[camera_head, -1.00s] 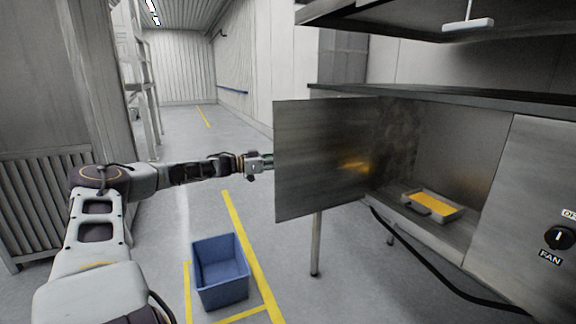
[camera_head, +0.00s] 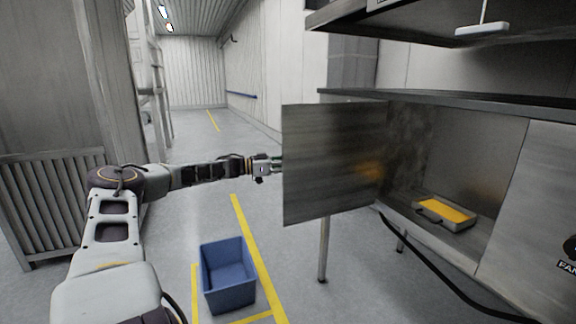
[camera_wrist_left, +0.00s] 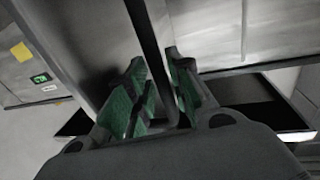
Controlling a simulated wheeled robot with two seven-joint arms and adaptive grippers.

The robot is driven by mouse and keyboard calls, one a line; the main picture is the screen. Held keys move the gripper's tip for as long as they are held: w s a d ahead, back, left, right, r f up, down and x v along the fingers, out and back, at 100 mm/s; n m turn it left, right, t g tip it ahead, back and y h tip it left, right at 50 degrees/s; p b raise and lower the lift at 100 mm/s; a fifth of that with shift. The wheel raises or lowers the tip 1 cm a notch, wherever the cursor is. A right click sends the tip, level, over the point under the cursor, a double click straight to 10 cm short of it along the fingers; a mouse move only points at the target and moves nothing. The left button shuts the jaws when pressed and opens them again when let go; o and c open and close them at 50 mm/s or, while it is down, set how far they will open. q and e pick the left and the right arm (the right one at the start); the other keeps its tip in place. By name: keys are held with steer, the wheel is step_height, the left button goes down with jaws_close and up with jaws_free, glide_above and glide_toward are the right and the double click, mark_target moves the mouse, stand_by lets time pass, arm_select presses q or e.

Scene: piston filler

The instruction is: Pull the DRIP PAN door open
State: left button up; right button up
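The DRIP PAN door (camera_head: 330,165) is a grey metal panel, swung wide open from the cabinet on the right. Its face toward me is the inner side, so any label or handle is hidden in the head view. My left gripper (camera_head: 276,165) is at the door's free left edge, partly behind it. In the left wrist view, a dark handle bar (camera_wrist_left: 146,35) passes between the green finger pads of my left gripper (camera_wrist_left: 163,88), which look closed around it. Inside the open compartment sits a pan (camera_head: 445,214) with yellow contents. My right gripper is not in view.
A blue bin (camera_head: 228,278) stands on the floor below the door, beside yellow floor lines. A black cable (camera_head: 425,262) hangs along the cabinet front. A slatted grey cabinet (camera_head: 45,205) stands at the left. The aisle behind is clear.

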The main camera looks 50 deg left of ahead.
arm_select(q)
steer(key=shift+v, duration=1.2)
stand_by(0.3)
steer(key=v, duration=0.9)
steer(key=shift+s+a, duration=0.2)
steer(key=shift+s, duration=0.05)
stand_by(0.4)
stand_by(0.5)
steer(key=shift+m, duration=0.3)
